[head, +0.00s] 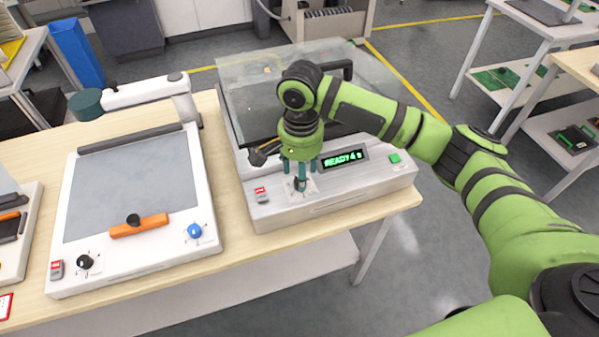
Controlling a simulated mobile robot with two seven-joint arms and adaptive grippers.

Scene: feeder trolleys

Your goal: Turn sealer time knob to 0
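The sealer is the silver machine (330,207) with a clear lid on the right of the table. Its green-lit display (345,159) reads what looks like "READY 4 s". A small dark knob (300,184) sits on a pale dial plate at the front left of its panel. My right gripper (300,182) points down over this knob, with its teal fingers at the knob's sides. The fingers partly hide the knob and its pointer, and I cannot tell whether they touch it. My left gripper is not in view.
A red switch (261,194) and a green button (394,158) flank the dial. A white-framed machine (130,190) with a blue knob (194,231), a black knob (85,262) and an orange handle (139,225) stands to the left. The clear lid (245,85) rises behind my gripper.

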